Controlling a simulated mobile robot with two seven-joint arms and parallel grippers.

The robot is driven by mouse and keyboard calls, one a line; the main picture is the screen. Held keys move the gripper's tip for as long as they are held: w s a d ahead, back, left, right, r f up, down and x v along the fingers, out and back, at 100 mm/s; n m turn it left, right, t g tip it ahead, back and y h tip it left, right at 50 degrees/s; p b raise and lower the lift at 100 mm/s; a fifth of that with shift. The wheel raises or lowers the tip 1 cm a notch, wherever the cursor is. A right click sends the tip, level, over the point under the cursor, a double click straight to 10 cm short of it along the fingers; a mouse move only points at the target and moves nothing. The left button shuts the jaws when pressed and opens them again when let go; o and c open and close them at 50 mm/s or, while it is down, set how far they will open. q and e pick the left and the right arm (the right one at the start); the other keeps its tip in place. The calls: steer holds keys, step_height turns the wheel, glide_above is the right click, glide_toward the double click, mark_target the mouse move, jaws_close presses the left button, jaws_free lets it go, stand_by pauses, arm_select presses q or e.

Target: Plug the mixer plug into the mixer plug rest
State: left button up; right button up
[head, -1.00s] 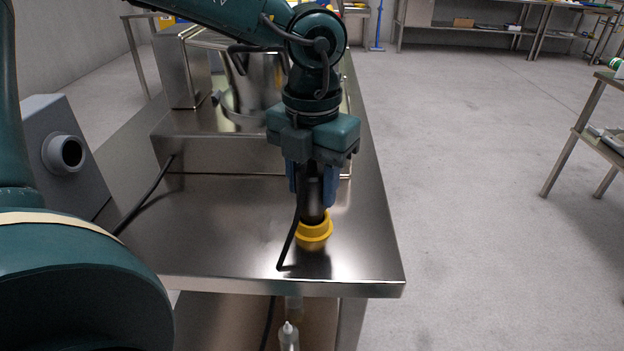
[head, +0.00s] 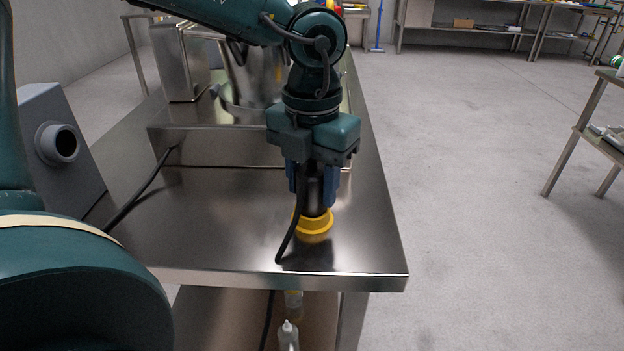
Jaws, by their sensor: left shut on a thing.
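My left gripper (head: 315,188) points down over the near part of the steel table (head: 220,235). It is shut on the black mixer plug (head: 313,190), which hangs upright between its blue fingers. A yellow ring (head: 313,224) is at the plug's lower end, at or just above the tabletop. I cannot tell whether it belongs to the plug or is a separate rest. A black cable (head: 287,235) hangs beside the plug. A grey box with a round, dark-holed socket (head: 57,143) stands at the left. My right gripper is not in view.
A steel mixer bowl (head: 250,85) and a raised steel step (head: 225,147) lie behind the gripper. Another cable (head: 140,195) runs along the table's left. A bottle (head: 288,336) stands below the table. Open floor lies right.

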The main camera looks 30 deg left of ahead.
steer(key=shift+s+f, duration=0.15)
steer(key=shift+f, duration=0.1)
arm_select(q)
steer(key=o, duration=1.4)
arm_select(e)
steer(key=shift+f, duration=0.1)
arm_select(q)
steer(key=shift+r, duration=0.15)
steer(key=shift+r+p, duration=1.2)
steer(key=shift+r, duration=0.85)
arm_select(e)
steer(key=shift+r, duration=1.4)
